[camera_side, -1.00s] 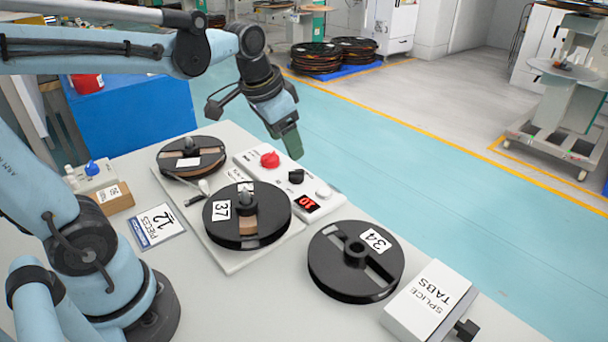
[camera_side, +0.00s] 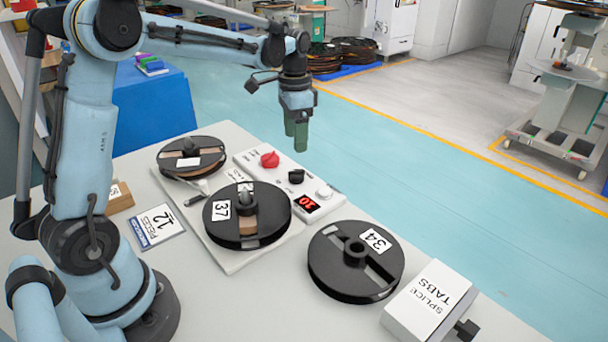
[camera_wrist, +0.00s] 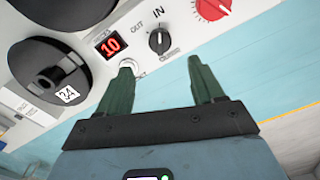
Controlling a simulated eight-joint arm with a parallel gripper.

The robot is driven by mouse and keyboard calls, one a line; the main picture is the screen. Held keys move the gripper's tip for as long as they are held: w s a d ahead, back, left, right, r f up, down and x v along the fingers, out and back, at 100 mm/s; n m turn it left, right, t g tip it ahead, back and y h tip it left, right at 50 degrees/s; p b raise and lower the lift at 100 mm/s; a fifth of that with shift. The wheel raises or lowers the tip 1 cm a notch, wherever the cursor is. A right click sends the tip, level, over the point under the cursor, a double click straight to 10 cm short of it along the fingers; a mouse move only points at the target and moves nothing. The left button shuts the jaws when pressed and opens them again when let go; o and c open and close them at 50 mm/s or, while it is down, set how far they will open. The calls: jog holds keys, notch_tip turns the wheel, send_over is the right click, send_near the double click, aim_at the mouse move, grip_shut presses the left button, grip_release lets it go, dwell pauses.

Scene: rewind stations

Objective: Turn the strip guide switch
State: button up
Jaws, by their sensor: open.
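The small black knob (camera_side: 296,176) is on the white control panel between a red knob and a pale button. In the wrist view the black knob (camera_wrist: 160,41) has OUT and IN printed beside it; I take it for the strip guide switch. I cannot surely read which word its pointer faces. My gripper (camera_side: 297,143) hangs fingers down, above and apart from the panel. In the wrist view its green fingers (camera_wrist: 160,64) are spread and empty, and the black knob shows in the gap beyond the tips.
The red knob (camera_side: 269,160), pale button (camera_side: 324,193) and lit red display (camera_side: 307,204) share the panel. Reel 37 (camera_side: 246,230), reel 34 (camera_side: 330,275) and another reel (camera_side: 175,163) lie close by. A SPLICE TABS box (camera_side: 405,310) stands at the front right.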

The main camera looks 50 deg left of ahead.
aim_at(296, 170)
notch_tip(296, 170, down, 10)
jog(key=shift+r, duration=0.15)
jog(key=shift+c, duration=0.3)
jog(key=c, duration=1)
jog(key=shift+n, duration=0.3)
jog(key=n, duration=1.1)
jog(key=shift+n, duration=0.4)
